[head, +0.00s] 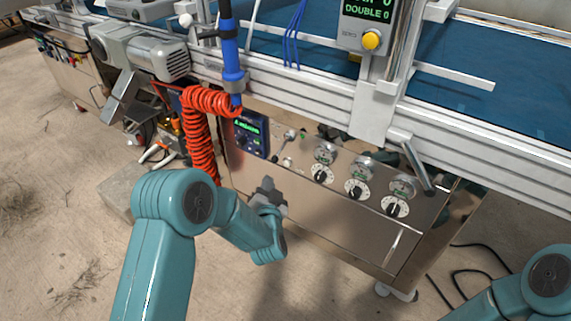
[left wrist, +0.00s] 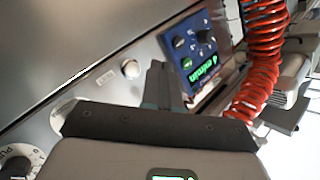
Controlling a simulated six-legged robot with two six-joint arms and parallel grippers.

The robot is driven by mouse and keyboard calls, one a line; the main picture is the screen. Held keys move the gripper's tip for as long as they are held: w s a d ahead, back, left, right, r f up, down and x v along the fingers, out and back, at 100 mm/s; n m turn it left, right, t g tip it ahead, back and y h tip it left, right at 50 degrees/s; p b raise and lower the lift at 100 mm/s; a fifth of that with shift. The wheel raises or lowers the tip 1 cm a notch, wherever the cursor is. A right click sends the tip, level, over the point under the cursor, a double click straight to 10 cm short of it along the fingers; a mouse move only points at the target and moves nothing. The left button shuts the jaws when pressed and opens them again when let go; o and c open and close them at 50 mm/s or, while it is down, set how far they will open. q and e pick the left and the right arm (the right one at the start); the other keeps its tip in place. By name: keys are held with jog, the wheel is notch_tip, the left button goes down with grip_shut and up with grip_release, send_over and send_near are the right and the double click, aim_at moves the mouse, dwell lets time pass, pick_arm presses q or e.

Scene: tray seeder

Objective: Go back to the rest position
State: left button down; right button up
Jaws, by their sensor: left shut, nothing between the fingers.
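My left gripper (head: 268,184) is shut and empty. In the head view it points up toward the lower left part of the steel control panel (head: 300,191), below a small lever switch (head: 289,135). In the left wrist view the closed fingers (left wrist: 158,72) stand between a round pale button (left wrist: 131,69) and the blue display unit (left wrist: 205,50). I cannot tell whether the fingertips touch the panel. Of my right arm only a teal part shows at the lower right of the head view; its gripper is out of frame.
The blue display unit (head: 250,134) and a coiled red hose (head: 201,140) are left of the switches. Several dials with gauges, such as the black knob (head: 322,174), line the panel. A blue conveyor belt (head: 500,90) runs above. Black cables (head: 470,272) lie on the concrete floor.

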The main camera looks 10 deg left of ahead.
pick_arm(q)
jog(key=shift+a, duration=0.1)
jog(key=s+a+f+n+g+h, duration=0.1)
jog(key=s+a+f+g+h, duration=0.3)
jog(key=s+f, duration=0.8)
jog(key=s+d+f+n+g+h, duration=0.2)
jog(key=s+d+f+g, duration=0.25)
jog(key=s, duration=0.45)
jog(key=s+d+f+n+g+h, duration=0.3)
jog(key=s+d+g, duration=0.2)
jog(key=s, duration=0.5)
jog(key=s+d+r+g+p, duration=0.1)
jog(key=r+p, duration=1.7)
jog(key=s+r+g+p, duration=0.1)
jog(key=s+r+p, duration=0.1)
jog(key=r+p, duration=1.6)
jog(key=shift+d+p, duration=0.3)
jog(key=shift+d, duration=0.1)
pick_arm(e)
jog(key=s+a+r, duration=0.1)
jog(key=r, duration=1.7)
jog(key=s+r+g, duration=0.1)
jog(key=s+r, duration=0.1)
jog(key=r, duration=1.6)
jog(key=shift+s+a+n, duration=0.2)
jog(key=shift+a+n, duration=0.1)
jog(key=shift+a, duration=0.05)
pick_arm(q)
jog(key=shift+s, duration=0.1)
